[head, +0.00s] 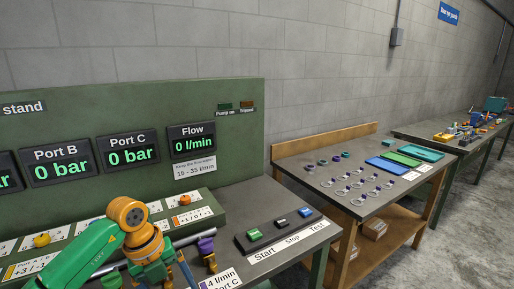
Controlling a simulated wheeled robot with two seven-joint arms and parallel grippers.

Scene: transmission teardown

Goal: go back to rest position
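My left arm, green with orange joints, comes in from the lower left of the head view. My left gripper (165,277) hangs at the bottom edge, dark and partly cut off, in front of the green test stand (225,110). Its fingertips are not clear, so I cannot tell whether it is open or shut or holds anything. My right gripper is not in view.
A purple-topped part (207,246) is close right of my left gripper. A button box (278,230) stands on the bench. A wooden table (325,205) with rings and trays is to the right, and a cluttered bench (430,133) lies beyond. The floor (465,240) at right is clear.

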